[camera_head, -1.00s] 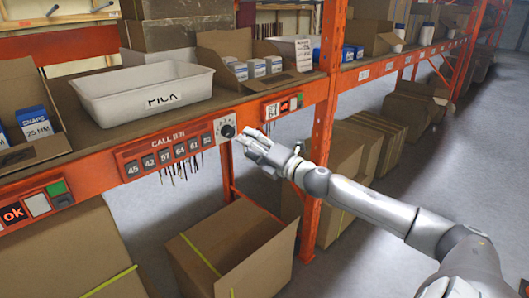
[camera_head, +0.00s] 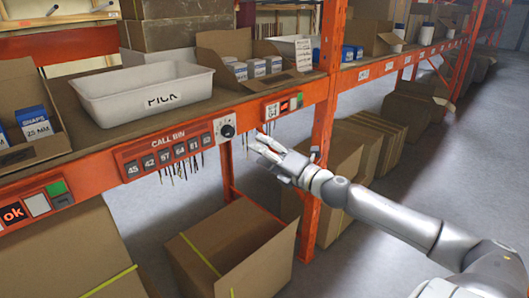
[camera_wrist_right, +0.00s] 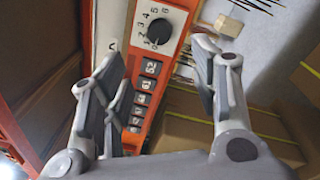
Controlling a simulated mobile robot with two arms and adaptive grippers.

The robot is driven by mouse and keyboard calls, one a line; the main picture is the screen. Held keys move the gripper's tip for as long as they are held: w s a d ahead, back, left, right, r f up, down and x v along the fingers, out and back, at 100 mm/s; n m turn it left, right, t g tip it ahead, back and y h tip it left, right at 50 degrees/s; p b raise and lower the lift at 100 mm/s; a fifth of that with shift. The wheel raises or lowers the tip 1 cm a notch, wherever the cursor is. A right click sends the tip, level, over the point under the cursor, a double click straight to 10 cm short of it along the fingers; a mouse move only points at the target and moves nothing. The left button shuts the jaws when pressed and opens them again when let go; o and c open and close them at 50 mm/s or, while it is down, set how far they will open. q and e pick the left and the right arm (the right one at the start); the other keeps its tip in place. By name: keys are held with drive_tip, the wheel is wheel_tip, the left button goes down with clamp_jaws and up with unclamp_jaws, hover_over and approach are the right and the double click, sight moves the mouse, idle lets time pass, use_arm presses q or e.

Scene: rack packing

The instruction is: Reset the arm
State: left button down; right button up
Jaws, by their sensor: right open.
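My right gripper (camera_head: 258,143) is open and empty in the head view, just right of and a little below the black rotary dial (camera_head: 228,131) on the orange shelf beam. In the right wrist view the two spread fingers of my right gripper (camera_wrist_right: 160,75) frame the numbered dial (camera_wrist_right: 158,31) and the row of number displays (camera_wrist_right: 145,84), with a gap between them and the fingers. My left gripper is not in view.
A white PICK bin (camera_head: 142,92) stands on the shelf above the call bin panel (camera_head: 165,153). An open cardboard box (camera_head: 232,250) sits on the floor below. An orange rack post (camera_head: 322,100) rises beside my right arm. Grey floor lies open at the right.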

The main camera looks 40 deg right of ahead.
idle(0.3)
